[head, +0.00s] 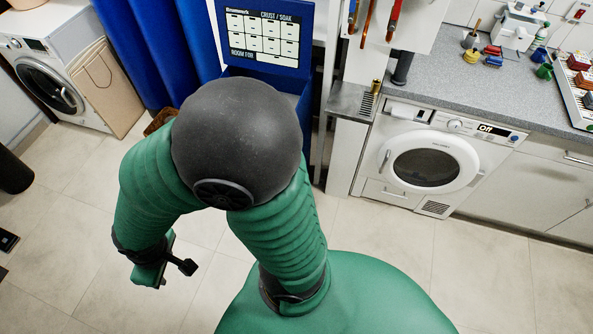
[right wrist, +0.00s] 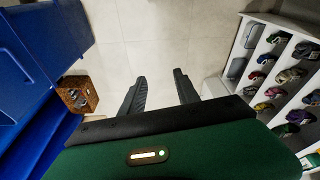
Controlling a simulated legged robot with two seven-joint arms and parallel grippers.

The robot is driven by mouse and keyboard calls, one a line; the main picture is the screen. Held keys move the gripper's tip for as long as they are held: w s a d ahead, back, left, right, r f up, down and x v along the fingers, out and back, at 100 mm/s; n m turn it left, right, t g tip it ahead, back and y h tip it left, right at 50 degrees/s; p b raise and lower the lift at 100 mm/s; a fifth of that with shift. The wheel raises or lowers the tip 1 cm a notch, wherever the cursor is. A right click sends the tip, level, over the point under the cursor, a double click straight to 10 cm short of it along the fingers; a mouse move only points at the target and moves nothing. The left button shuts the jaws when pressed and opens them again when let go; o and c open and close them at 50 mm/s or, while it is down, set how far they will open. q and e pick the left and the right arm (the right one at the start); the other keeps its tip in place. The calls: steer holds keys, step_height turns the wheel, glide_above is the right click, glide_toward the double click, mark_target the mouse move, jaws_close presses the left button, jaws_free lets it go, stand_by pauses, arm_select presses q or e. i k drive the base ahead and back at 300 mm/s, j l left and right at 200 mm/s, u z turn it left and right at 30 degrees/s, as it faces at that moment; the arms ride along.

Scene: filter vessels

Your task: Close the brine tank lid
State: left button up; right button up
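The brine tank (head: 301,88) is a blue box at the top middle of the head view. Its lid (head: 266,35) stands raised at the back, with a printed label of pale squares facing me. My arm's dark elbow hides much of the tank's front. My right gripper (head: 172,268) is at the lower left, over the floor and well apart from the lid. In the right wrist view, its two dark fingers (right wrist: 160,88) are spread with only floor between them. Large blue surfaces (right wrist: 38,45) show at the left there; I cannot tell which part is the lid. My left gripper is not in view.
A blue curtain (head: 165,45) hangs left of the tank. A washing machine (head: 425,160) under a grey counter (head: 440,65) is at the right; another (head: 45,75) is at the far left. A brown basket (right wrist: 78,94) and white shelves (right wrist: 262,85) flank the gripper. Tiled floor is open.

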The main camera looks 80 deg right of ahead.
mark_target(275, 36)
steer(key=z, duration=2.2)
steer(key=i, duration=0.35)
